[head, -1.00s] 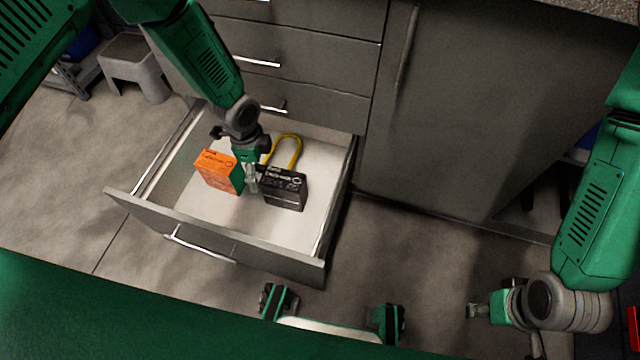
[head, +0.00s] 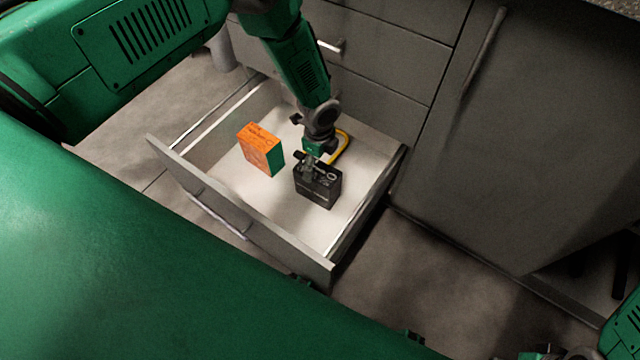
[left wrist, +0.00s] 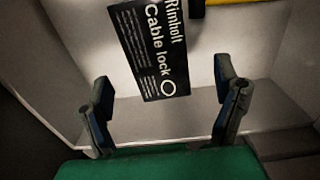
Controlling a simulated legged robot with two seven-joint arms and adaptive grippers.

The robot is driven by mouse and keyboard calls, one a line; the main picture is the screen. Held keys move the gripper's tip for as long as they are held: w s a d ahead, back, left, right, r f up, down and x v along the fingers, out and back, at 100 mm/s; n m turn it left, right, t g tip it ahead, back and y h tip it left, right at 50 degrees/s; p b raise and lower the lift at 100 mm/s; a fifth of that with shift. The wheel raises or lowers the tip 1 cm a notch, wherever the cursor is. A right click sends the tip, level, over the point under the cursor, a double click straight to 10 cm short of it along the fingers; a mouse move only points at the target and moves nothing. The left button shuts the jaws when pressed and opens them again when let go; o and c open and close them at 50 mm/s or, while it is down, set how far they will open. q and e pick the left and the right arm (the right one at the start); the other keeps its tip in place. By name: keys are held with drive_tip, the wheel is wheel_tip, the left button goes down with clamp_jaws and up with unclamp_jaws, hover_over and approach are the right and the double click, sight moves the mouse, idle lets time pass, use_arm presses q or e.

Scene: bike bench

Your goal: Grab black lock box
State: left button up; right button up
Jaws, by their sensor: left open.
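The black lock box (head: 318,187) stands in the open drawer, toward its right side. In the left wrist view the black box (left wrist: 154,45) shows white lettering reading "Rimholt Cable lock". My left gripper (head: 309,172) is right above the box in the head view and hides part of its top. In the left wrist view the left gripper's fingers (left wrist: 167,112) are spread wide, with the box's printed face ahead of and between them. I cannot tell whether they touch it. My right gripper (head: 550,356) is barely in view at the bottom right edge.
An orange and green box (head: 260,150) stands left of the black box in the drawer. A yellow lock loop (head: 343,147) lies behind the black box. The drawer's front panel (head: 240,215) and side walls surround them. A closed cabinet door (head: 520,130) is to the right.

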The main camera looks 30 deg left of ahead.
sight(317, 170)
use_arm(q)
drive_tip(key=f+b, duration=0.1)
drive_tip(key=f, duration=0.2)
drive_tip(key=f+b, duration=0.1)
drive_tip(key=f, duration=0.1)
drive_tip(key=shift+s+a+f+b, duration=0.1)
drive_tip(key=shift+a+f+b, duration=0.15)
drive_tip(key=shift+a+b, duration=0.1)
drive_tip(key=shift+d+r, duration=0.25)
drive_tip(key=c, duration=1.8)
drive_tip(key=shift+a, duration=0.15)
